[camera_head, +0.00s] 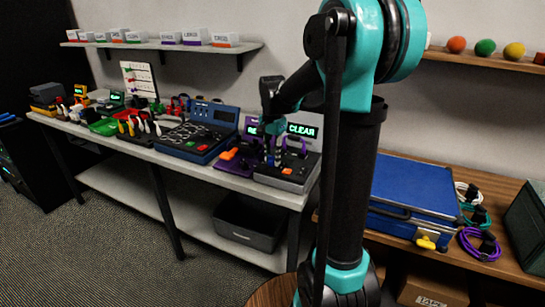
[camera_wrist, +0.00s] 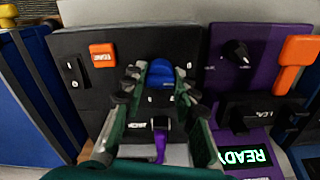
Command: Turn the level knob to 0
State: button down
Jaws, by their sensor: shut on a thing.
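A blue knob (camera_wrist: 160,75) stands on a black panel (camera_wrist: 100,90) in the wrist view. Small white marks lie around it, too small to read. My gripper (camera_wrist: 159,84) has one finger on each side of the knob and is shut on it. In the head view my gripper (camera_head: 271,158) reaches down over the grey and black device (camera_head: 304,175), beside a lit display (camera_head: 302,130) that reads CLEAR. The knob is hidden behind the fingers there. I cannot tell which mark the knob points to.
An orange button (camera_wrist: 102,54) and a black switch (camera_wrist: 74,72) are on the same panel. A purple device (camera_wrist: 262,80) with a black knob (camera_wrist: 237,52) and an orange handle (camera_wrist: 295,64) stands close beside it. A blue case (camera_head: 415,190) lies on the wooden table at right.

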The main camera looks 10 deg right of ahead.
jog(key=shift+n, duration=1.3)
jog(key=c, duration=1.2)
grip_release()
jog(key=shift+r, duration=0.1)
notch_tip(320, 180, up, 12)
jog(key=shift+f, duration=0.1)
